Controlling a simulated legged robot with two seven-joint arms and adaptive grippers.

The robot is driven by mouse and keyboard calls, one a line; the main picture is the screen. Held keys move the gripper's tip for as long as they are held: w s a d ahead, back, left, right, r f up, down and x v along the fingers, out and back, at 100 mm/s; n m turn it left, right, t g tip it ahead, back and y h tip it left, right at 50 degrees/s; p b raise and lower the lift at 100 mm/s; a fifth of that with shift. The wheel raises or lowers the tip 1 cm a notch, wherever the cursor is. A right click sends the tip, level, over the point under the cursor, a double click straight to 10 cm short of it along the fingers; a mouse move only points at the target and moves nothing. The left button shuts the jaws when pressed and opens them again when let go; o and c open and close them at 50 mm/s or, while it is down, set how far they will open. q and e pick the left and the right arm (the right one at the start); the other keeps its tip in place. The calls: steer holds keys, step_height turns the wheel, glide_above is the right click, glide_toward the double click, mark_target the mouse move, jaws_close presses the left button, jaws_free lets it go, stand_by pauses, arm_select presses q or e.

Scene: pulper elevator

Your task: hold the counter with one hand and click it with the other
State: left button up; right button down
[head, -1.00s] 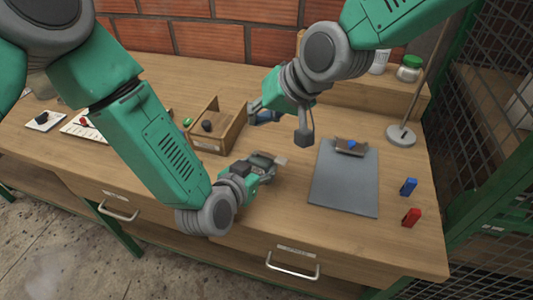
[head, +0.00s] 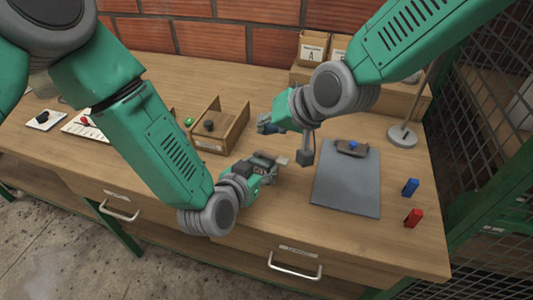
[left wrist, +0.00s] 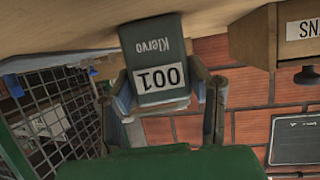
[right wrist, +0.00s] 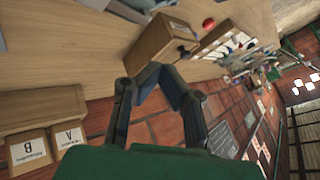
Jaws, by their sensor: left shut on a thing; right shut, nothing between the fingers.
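The counter (left wrist: 155,55) is a dark grey-green block marked "Klervo", with a white digit panel, upside down in the left wrist view. It sits between the fingers of my left gripper (left wrist: 165,95), which is shut on it. In the head view the left gripper (head: 264,164) holds the counter just above the front middle of the table. My right gripper (head: 266,124) is shut and empty, pointing left, behind and above the left one and apart from the counter. Its closed fingers show in the right wrist view (right wrist: 158,76). The counter's button cannot be made out.
A lamp base (head: 402,137) and labelled boxes (head: 313,48) stand behind.

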mark_target(272, 156)
arm_select(q)
steer(key=shift+d, duration=0.7)
arm_select(e)
steer(key=f, duration=0.1)
steer(key=d+f, duration=0.1)
steer(key=f, duration=0.2)
steer(key=shift+d+f, duration=0.2)
steer(key=shift+d, duration=0.1)
arm_select(q)
steer(key=shift+a, duration=0.55)
arm_select(e)
steer(key=shift+a+f, duration=0.1)
steer(key=shift+a, duration=0.5)
arm_select(q)
steer(key=shift+d, duration=0.45)
arm_select(e)
steer(key=shift+d, duration=0.5)
arm_select(q)
steer(key=shift+a, duration=0.35)
arm_select(e)
steer(key=shift+a, duration=0.4)
arm_select(q)
steer(key=shift+d, duration=0.1)
arm_select(e)
steer(key=shift+d, duration=0.15)
